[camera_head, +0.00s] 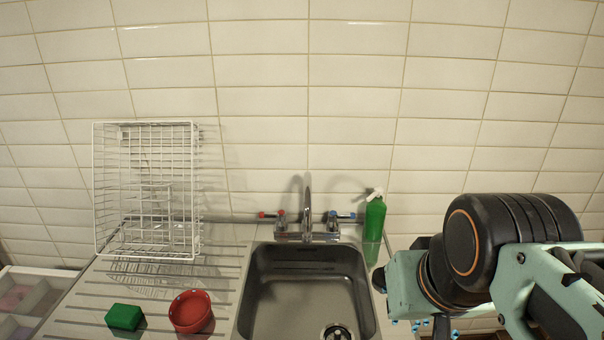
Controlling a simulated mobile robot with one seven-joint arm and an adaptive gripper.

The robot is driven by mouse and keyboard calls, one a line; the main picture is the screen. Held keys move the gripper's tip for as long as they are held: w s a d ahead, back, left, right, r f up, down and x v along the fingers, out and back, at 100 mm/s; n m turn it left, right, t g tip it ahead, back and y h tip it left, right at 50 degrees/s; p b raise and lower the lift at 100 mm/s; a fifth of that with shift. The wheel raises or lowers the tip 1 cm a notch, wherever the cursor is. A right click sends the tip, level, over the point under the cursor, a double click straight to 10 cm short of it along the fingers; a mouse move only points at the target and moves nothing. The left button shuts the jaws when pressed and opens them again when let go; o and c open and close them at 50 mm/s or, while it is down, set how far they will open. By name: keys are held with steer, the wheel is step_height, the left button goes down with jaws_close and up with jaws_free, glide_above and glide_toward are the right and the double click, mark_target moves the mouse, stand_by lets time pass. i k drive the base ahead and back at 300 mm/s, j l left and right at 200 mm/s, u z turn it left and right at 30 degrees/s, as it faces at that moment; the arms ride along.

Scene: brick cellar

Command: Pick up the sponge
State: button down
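The sponge is a green block (125,316) lying flat on the ribbed drainboard at the lower left. It sits just left of a red bowl (190,312), with a small gap between them. My arm comes in from the right side of the view, over the counter right of the sink, far from the sponge. I cannot make out my gripper's fingers; they are outside the frame or hidden by my arm. Nothing touches the sponge.
A steel sink (306,290) lies between the drainboard and my arm, with a tap (307,215) behind it. A white wire rack (150,190) stands behind the sponge. A green spray bottle (375,217) stands right of the tap. A divided tray (30,298) is at the far left.

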mark_target(127, 317)
steer(key=u, duration=1.75)
steer(key=i+j+z, duration=0.4)
steer(key=i+j, duration=0.15)
steer(key=j, duration=0.1)
